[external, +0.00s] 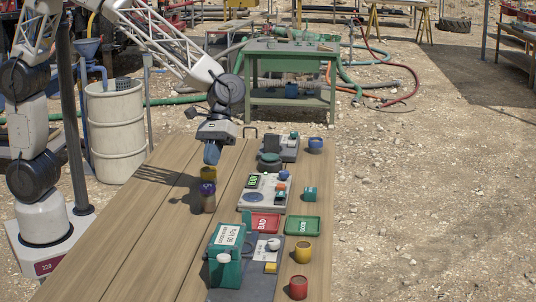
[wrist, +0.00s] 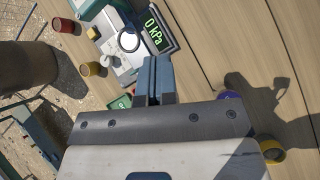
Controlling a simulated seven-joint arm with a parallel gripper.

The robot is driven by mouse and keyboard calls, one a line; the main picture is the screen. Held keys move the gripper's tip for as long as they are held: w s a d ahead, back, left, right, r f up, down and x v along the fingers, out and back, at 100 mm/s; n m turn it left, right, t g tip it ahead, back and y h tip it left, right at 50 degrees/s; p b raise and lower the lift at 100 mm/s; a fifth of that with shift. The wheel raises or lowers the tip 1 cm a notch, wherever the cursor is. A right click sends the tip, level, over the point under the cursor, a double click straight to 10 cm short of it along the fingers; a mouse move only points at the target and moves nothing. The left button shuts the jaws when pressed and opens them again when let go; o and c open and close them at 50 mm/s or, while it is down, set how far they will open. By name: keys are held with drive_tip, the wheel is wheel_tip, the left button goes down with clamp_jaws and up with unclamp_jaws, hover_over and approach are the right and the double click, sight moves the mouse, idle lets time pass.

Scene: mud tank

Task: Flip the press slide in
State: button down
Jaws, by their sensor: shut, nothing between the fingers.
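The teal press-like unit (external: 226,262) stands at the near end of the table, with a white label on its slanted top. Beside it is a grey base plate (external: 262,249) with a white round part and a yellow block. The wrist view shows a kPa readout (wrist: 158,30) and a round white part (wrist: 129,41) at the top. I cannot tell which part is the slide. My gripper (external: 211,156) is shut and empty, well above the table on the far side of this unit. Its two fingers (wrist: 154,80) touch each other in the wrist view.
Below my gripper stands a purple-topped bottle (external: 208,197), with a yellow cup behind it. A scale (external: 266,191), a red tray (external: 262,223) and a green tray (external: 302,225) lie along the right. Yellow (external: 302,252) and red (external: 298,287) cups stand near right. The left boards are clear.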

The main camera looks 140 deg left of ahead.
sight(247, 214)
drive_tip(key=a+f+n+t, duration=0.1)
drive_tip(key=a+f+n, duration=0.1)
drive_tip(key=a, duration=0.5)
drive_tip(key=s+a+f+n+t, duration=0.1)
drive_tip(key=a+f+n, duration=0.2)
drive_tip(key=a, duration=0.4)
drive_tip(key=shift+a+f, duration=0.3)
drive_tip(key=shift+d+f, duration=0.1)
drive_tip(key=x, duration=0.9)
drive_tip(key=shift+w+d, duration=0.15)
drive_tip(key=shift+d, duration=0.05)
drive_tip(key=shift+w+d+f, duration=0.1)
drive_tip(key=shift+w+d, duration=0.9)
drive_tip(key=shift+w, duration=0.05)
drive_tip(key=shift+w+d, duration=0.55)
drive_tip(key=shift+w+d, duration=3.05)
drive_tip(key=shift+d, duration=0.1)
